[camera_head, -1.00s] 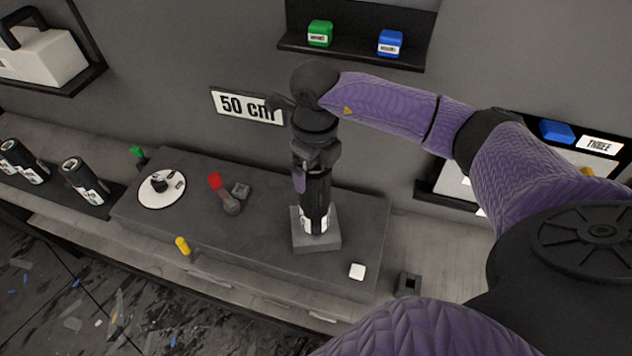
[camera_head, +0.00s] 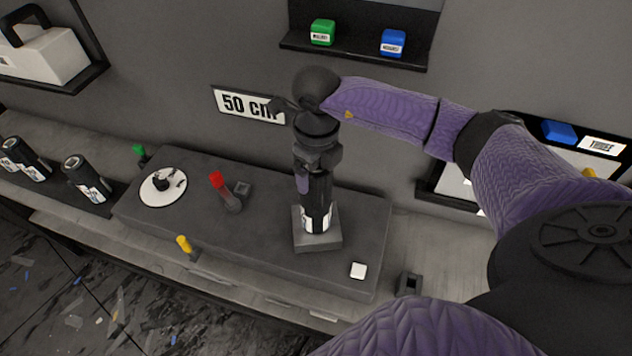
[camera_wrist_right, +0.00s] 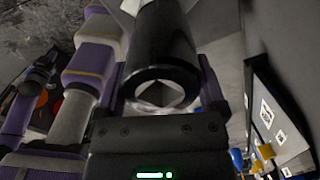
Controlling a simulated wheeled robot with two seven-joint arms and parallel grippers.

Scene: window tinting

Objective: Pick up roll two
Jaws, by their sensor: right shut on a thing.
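A black roll (camera_head: 317,204) with a white label near its foot stands upright on a small square grey base on the bench's raised dark block. My right gripper (camera_head: 312,182) points down and is shut on the upper part of this roll. The roll's foot appears to rest on or just above the base; I cannot tell which. In the right wrist view the same roll (camera_wrist_right: 164,50) is a black tube with an open end, between the fingers. Its label is too small to read, so I cannot confirm its number. My left gripper does not show in the head view.
Several similar rolls (camera_head: 84,178) stand on a dark tray at the left. A "50 cm" sign (camera_head: 247,104) hangs behind. A shelf (camera_head: 350,52) holds green and blue boxes.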

